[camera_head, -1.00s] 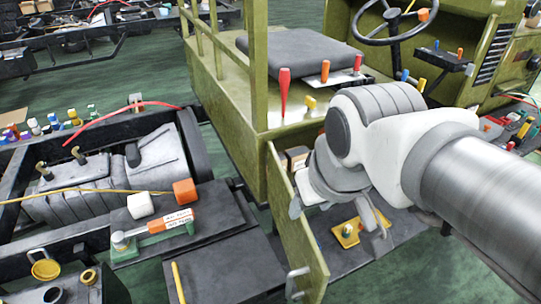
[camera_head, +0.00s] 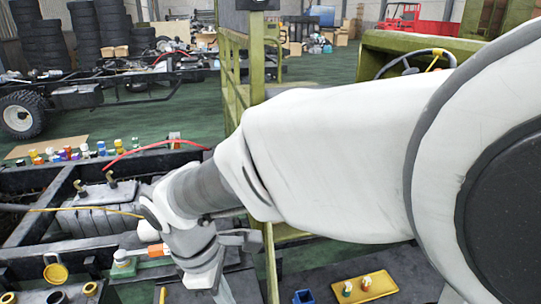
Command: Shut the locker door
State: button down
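The locker door (camera_head: 270,262) is an olive green panel. It shows as a thin upright strip at the lower middle, seen nearly edge on and cut by the bottom edge. Its upper part is hidden behind my arm, and its handle does not show. My gripper (camera_head: 224,292) points down just left of the door strip. Its fingertips run out of the bottom of the picture, so I cannot tell whether it is open or touching the door. The locker's green body is mostly hidden behind my arm.
A yellow tray (camera_head: 372,291) with small items and a blue box (camera_head: 303,296) lie right of the door. A black chassis frame (camera_head: 50,222) with a red hose (camera_head: 150,148) fills the left. Green posts (camera_head: 232,75) stand behind my arm.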

jog(key=d+f+b, duration=0.1)
jog(key=d+f, duration=0.1)
jog(key=f, duration=0.3)
jog(key=d+f+n, duration=0.1)
jog(key=d+f, duration=0.2)
jog(key=f, duration=0.2)
jog(key=shift+s+d+f+b, duration=0.35)
jog(key=shift+f, duration=0.05)
jog(key=shift+d, duration=0.2)
